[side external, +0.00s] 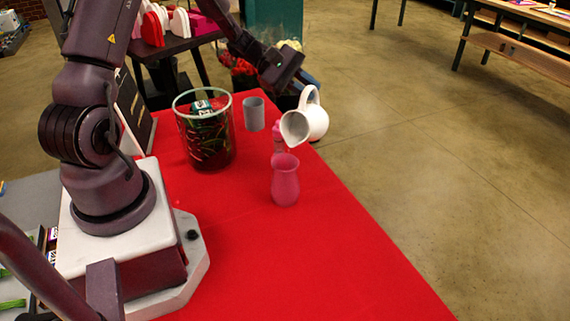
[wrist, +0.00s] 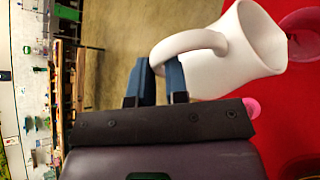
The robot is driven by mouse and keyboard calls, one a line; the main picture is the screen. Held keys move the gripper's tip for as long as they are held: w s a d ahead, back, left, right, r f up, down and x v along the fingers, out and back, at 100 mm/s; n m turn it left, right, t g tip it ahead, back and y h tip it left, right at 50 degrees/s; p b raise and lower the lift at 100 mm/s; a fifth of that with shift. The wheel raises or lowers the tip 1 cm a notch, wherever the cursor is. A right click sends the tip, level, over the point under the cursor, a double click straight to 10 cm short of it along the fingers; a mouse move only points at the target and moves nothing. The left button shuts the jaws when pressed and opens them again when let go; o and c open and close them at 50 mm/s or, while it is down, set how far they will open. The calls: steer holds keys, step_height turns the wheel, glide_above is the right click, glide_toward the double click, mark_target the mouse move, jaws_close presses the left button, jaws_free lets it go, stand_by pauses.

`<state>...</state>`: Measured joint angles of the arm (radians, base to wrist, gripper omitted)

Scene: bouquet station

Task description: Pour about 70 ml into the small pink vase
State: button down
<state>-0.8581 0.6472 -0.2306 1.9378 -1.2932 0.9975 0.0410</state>
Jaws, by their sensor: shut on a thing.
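My gripper (side external: 306,80) is shut on the handle of a white pitcher (side external: 316,122); the wrist view shows my blue fingers (wrist: 160,78) at the handle of the pitcher (wrist: 255,45). The pitcher is off the table and tilted, its open mouth facing left and down in the side view. A pink vase (side external: 285,184) stands upright on the red cloth below the mouth. A second pink vessel (side external: 278,136) stands behind it, partly hidden by the pitcher. Pink rims also show in the wrist view (wrist: 303,20). I cannot make out a stream or any liquid level.
A large glass container (side external: 206,140) with dark greenery and a grey cup (side external: 254,114) stand left of the pitcher on the red cloth (side external: 330,260). Flowers (side external: 240,72) are behind. The cloth's front is clear; its right edge is close to the pink vase.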

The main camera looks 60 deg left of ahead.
mark_target(315, 104)
steer(key=shift+s+d+r+m+t+p, duration=0.4)
steer(key=shift+s+d+r+m+p, duration=0.2)
steer(key=shift+s, duration=0.2)
stand_by(1.1)
steer(key=shift+w+a+f, duration=0.1)
steer(key=shift+w+a, duration=0.1)
steer(key=shift+w, duration=0.05)
steer(key=w+f+n, duration=0.1)
steer(key=w+a+f+n+g, duration=0.1)
steer(key=f+g+h, duration=0.1)
steer(key=shift+w+a+f+n, duration=0.2)
steer(key=shift+w+a+n, duration=0.2)
steer(key=shift+w+a+f+n+g+h, duration=0.2)
steer(key=shift+f+n+g, duration=0.1)
steer(key=shift+f, duration=0.2)
steer(key=shift+w+a+f+n+g+h, duration=0.1)
steer(key=shift+w+f+n+g, duration=0.15)
steer(key=shift+f, duration=0.2)
steer(key=shift+s, duration=0.1)
stand_by(0.7)
